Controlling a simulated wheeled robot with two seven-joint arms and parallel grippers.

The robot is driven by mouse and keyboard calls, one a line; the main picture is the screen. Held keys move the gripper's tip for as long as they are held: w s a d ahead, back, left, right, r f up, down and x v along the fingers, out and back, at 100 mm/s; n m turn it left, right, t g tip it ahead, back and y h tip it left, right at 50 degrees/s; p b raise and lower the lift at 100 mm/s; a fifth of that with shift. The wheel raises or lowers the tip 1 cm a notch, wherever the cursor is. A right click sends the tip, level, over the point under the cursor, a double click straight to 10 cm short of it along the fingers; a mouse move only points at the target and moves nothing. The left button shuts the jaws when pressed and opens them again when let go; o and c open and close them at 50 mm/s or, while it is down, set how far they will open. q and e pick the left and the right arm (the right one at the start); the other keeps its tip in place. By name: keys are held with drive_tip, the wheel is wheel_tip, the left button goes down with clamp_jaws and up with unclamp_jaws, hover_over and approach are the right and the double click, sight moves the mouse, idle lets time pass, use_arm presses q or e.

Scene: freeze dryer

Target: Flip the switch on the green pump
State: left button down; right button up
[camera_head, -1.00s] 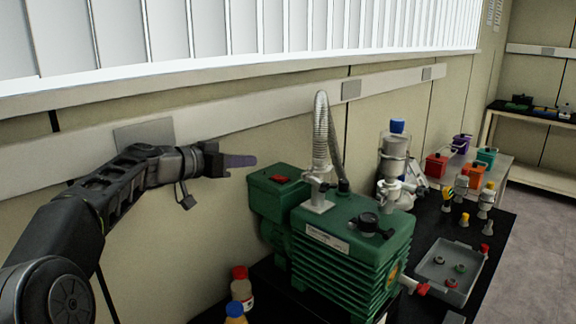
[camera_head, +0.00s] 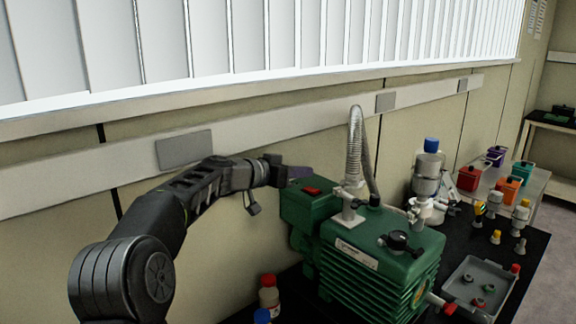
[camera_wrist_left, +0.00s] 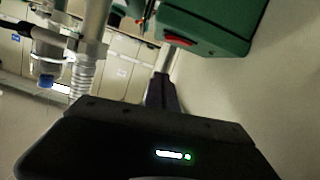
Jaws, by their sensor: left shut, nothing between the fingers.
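The green pump (camera_head: 375,255) stands on a black bench in the head view. A red switch (camera_head: 312,191) sits on top of its rear-left box; it also shows in the left wrist view (camera_wrist_left: 178,40), on the green box at the upper right. My left gripper (camera_head: 303,172) is shut and empty, with its purple-grey fingers just behind and above the switch. In the left wrist view the shut fingers (camera_wrist_left: 162,82) point toward the switch. I cannot tell whether they touch it. My right gripper is not in view.
A ribbed metal hose (camera_head: 355,145) rises from the pump close to the switch. Bottles with red and blue caps (camera_head: 269,292) stand left of the pump. A grey tray (camera_head: 478,285) and glassware are at the right. The wall is close behind.

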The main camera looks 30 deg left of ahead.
sight(309, 197)
use_arm(q)
drive_tip(key=shift+w+d+p, duration=0.2)
drive_tip(key=shift+w, duration=0.3)
drive_tip(key=shift+w+d+p, duration=0.15)
drive_tip(key=shift+w, duration=0.3)
wheel_tip(309, 197, down, 3)
drive_tip(key=shift+d, duration=0.15)
drive_tip(key=shift+s+f, duration=0.1)
drive_tip(key=shift+f, duration=0.65)
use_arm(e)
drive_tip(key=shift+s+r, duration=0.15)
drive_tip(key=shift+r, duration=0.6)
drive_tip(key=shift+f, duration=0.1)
use_arm(q)
drive_tip(key=shift+d+f+b, duration=0.1)
drive_tip(key=shift+f+b, duration=0.15)
drive_tip(key=shift+b, duration=0.1)
drive_tip(key=f+b, duration=0.1)
drive_tip(key=b, duration=0.2)
drive_tip(key=shift+m, duration=0.3)
drive_tip(key=shift+r+p, duration=0.35)
drive_tip(key=shift+r, duration=0.05)
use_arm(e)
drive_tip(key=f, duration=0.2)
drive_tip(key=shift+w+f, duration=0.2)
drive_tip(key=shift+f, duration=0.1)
use_arm(q)
drive_tip(key=shift+r, duration=0.1)
